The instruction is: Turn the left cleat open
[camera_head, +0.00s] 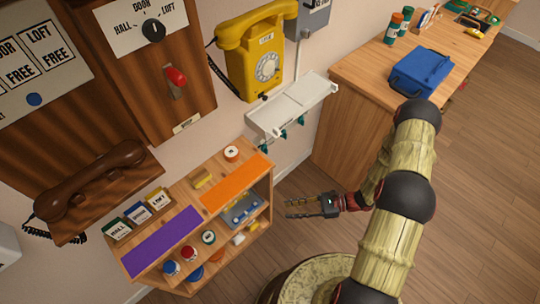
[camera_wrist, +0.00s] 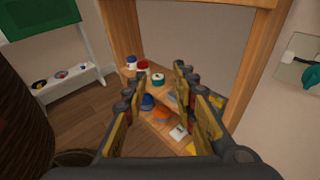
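Small teal fittings, which look like the cleats, sit under the white wall shelf (camera_head: 292,106) in the head view.
A yellow dial phone (camera_head: 262,55) hangs above the white shelf. The wooden shelf unit (camera_head: 268,190) with small jars stands left of my gripper. A wooden counter (camera_head: 345,75) with a blue box (camera_head: 420,72) is to the right. A round stool (camera_head: 320,268) is below.

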